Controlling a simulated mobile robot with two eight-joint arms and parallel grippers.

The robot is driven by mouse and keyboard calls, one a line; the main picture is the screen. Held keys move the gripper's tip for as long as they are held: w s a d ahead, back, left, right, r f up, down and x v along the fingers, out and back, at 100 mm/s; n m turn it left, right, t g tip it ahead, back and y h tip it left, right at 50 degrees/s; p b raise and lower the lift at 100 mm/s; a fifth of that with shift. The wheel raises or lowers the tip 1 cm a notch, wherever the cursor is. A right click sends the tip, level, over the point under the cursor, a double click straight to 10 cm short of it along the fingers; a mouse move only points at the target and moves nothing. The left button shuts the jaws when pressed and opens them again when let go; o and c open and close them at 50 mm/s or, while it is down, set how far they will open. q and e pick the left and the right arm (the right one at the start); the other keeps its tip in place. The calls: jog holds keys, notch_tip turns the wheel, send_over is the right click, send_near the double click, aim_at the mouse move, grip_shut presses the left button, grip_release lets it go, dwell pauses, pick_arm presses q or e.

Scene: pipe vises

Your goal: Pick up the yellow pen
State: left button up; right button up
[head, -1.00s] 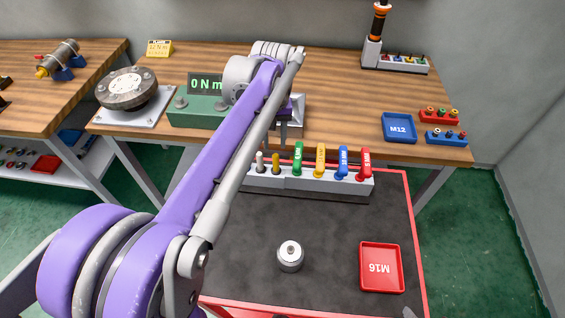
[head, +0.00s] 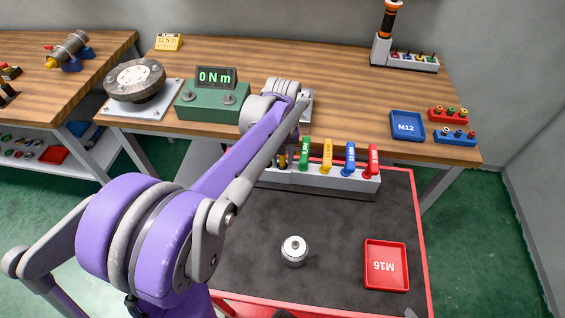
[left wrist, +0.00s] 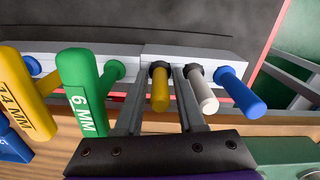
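The yellow pen (left wrist: 160,90) stands in the grey rack (head: 335,180), between the green 6 MM tool (left wrist: 82,92) and a white pen (left wrist: 202,90). In the head view only a small part of the yellow pen (head: 283,160) shows behind my arm. My left gripper (left wrist: 162,75) is open, with one finger on each side of the yellow pen. Its right finger lies between the yellow and white pens. I cannot tell whether either finger touches the pen.
A blue pen (left wrist: 240,92) stands beyond the white one. Yellow, blue and red handled tools stand along the rack. The dark cart top holds a metal cylinder (head: 294,251) and a red M16 tray (head: 386,265). A green torque tester (head: 213,105) sits on the wooden bench (head: 340,120).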

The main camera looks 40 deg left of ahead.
pick_arm(q)
grip_shut()
notch_tip(320, 180, up, 10)
jog(key=shift+r+p, duration=0.1)
jog(key=shift+p, duration=0.35)
jog(key=shift+s+d, duration=0.1)
dwell(0.3)
